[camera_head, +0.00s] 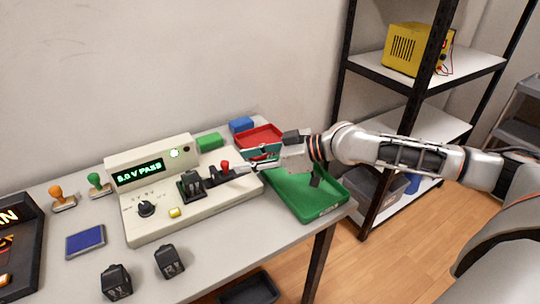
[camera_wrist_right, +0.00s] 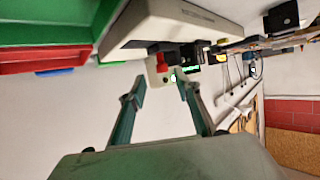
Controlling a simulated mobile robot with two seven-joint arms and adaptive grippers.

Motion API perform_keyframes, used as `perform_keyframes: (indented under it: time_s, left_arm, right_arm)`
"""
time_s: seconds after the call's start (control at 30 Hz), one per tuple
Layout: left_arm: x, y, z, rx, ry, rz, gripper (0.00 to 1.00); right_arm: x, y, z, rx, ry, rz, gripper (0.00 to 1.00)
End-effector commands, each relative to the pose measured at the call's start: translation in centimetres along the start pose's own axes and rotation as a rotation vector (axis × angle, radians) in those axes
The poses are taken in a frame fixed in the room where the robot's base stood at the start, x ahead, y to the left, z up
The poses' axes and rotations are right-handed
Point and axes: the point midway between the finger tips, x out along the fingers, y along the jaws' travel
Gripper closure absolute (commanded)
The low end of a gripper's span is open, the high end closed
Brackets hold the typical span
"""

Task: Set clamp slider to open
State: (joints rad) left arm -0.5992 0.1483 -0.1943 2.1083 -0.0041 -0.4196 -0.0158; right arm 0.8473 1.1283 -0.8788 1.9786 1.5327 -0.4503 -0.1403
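The beige tester (camera_head: 190,190) stands on the table in the head view, its display reading "5.0 V PASS". The clamp slider's red knob (camera_head: 225,167) stands upright on the tester's right part, beside a black socket block (camera_head: 191,185). My right gripper (camera_head: 243,168) comes in from the right, its fingertips close to the knob on its right side. In the right wrist view, its two fingers (camera_wrist_right: 160,82) are apart with nothing between them. The red knob (camera_wrist_right: 163,61) shows just beyond the tips; contact cannot be told. My left gripper is in neither view.
A green tray (camera_head: 305,203) sits under my right wrist, with a red bin (camera_head: 260,138) behind it. Two black adapters (camera_head: 169,261) lie in front of the tester. Stamps (camera_head: 97,184) and a blue pad (camera_head: 86,242) are left. A shelf rack (camera_head: 400,85) stands right.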

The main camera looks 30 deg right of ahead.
Motion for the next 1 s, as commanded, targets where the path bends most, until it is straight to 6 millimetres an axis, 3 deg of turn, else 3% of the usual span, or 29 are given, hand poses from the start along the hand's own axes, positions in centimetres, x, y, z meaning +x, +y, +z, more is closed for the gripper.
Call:
perform_keyframes:
  time_s: [0.2, 0.4, 0.6, 1.0]
  left_arm:
    - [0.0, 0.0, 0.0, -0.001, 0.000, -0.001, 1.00]
    - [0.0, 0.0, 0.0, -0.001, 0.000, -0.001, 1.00]
    - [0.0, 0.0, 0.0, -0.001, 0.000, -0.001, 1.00]
    - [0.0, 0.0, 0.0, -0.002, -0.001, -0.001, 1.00]
  right_arm:
    - [-4.3, 0.1, 0.2, 0.001, -0.006, 0.003, 0.67]
    - [-6.9, 0.1, 0.2, 0.001, -0.005, 0.002, 0.67]
    - [-8.0, 0.1, 0.1, 0.000, -0.002, 0.002, 0.67]
    - [-8.1, 0.0, 0.0, 0.000, -0.001, 0.002, 0.67]
